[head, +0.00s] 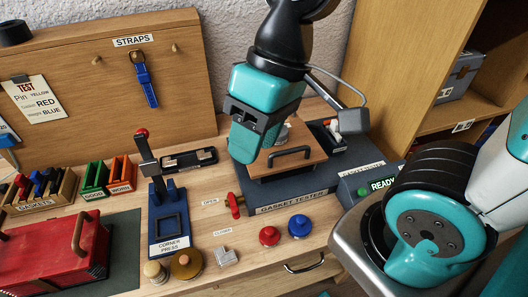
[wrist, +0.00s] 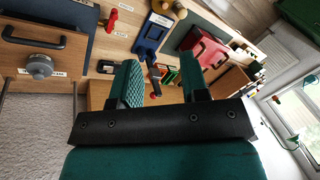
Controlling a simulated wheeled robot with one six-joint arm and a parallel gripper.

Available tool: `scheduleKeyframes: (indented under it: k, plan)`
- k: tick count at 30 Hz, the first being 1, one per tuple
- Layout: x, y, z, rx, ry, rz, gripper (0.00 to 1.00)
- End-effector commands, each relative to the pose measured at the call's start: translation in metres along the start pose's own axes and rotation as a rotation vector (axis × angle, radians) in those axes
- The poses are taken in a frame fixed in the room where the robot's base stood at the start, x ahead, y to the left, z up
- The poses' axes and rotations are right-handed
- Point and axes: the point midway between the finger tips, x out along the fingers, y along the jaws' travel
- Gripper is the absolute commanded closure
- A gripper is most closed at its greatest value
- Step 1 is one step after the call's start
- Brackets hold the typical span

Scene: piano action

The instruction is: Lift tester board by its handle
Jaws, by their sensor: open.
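The tester board (head: 262,168) is a flat wooden plate on the dark gasket tester (head: 285,204).
Red (head: 269,236) and blue (head: 299,226) knobs and a red switch (head: 234,204) sit in front. A red case (head: 55,250) lies far left.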

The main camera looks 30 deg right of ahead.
Motion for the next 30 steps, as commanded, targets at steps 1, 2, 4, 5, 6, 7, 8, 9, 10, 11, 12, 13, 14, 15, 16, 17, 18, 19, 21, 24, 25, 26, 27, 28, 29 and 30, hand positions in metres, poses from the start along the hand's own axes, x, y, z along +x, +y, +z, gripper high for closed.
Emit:
scheduleKeyframes:
  k: [1, 2, 4, 5, 6, 7, 8, 9, 10, 11, 12, 13, 14, 15, 16, 17, 18, 19, 21, 24, 25, 26, 27, 28, 29, 30]
  plan:
    - [0.001, 0.016, -0.01, 0.126, -0.01, 0.022, 0.59]
    - [0.0, 0.027, -0.018, 0.226, -0.015, 0.041, 0.59]
    - [-0.001, 0.06, -0.035, 0.505, -0.028, 0.09, 0.59]
    - [-0.002, 0.076, -0.042, 0.64, -0.031, 0.114, 0.59]
    - [-0.003, 0.099, -0.05, 0.825, -0.034, 0.147, 0.59]
    - [-0.004, 0.116, -0.055, 0.966, -0.034, 0.173, 0.59]
    - [-0.004, 0.133, -0.06, 1.104, -0.033, 0.198, 0.59]
    - [-0.005, 0.154, -0.064, 1.283, -0.029, 0.23, 0.59]
    - [-0.006, 0.17, -0.067, 1.411, -0.025, 0.254, 0.59]
    - [-0.006, 0.185, -0.068, 1.532, -0.02, 0.276, 0.59]
    - [-0.007, 0.203, -0.069, 1.686, -0.013, 0.304, 0.59]
    - [-0.007, 0.216, -0.07, 1.79, -0.006, 0.324, 0.59]
    - [-0.007, 0.228, -0.07, 1.885, 0.0, 0.342, 0.59]
    - [-0.008, 0.241, -0.069, 1.997, 0.009, 0.364, 0.59]
    - [-0.008, 0.249, -0.068, 2.069, 0.013, 0.379, 0.59]
    - [-0.008, 0.256, -0.068, 2.131, 0.021, 0.39, 0.59]
    - [-0.008, 0.264, -0.067, 2.197, 0.026, 0.404, 0.59]
    - [-0.008, 0.268, -0.066, 2.237, 0.031, 0.412, 0.59]
    - [-0.006, 0.274, -0.065, 2.292, 0.035, 0.425, 0.59]
    - [0.001, 0.277, -0.062, 2.316, 0.037, 0.43, 0.59]
    - [0.005, 0.277, -0.061, 2.316, 0.036, 0.431, 0.59]
    - [0.01, 0.278, -0.059, 2.315, 0.035, 0.431, 0.59]
    - [0.017, 0.279, -0.057, 2.314, 0.033, 0.432, 0.59]
    - [0.022, 0.279, -0.055, 2.314, 0.034, 0.431, 0.59]
    - [0.029, 0.28, -0.053, 2.313, 0.033, 0.432, 0.59]
    - [0.037, 0.282, -0.051, 2.313, 0.033, 0.432, 0.59]
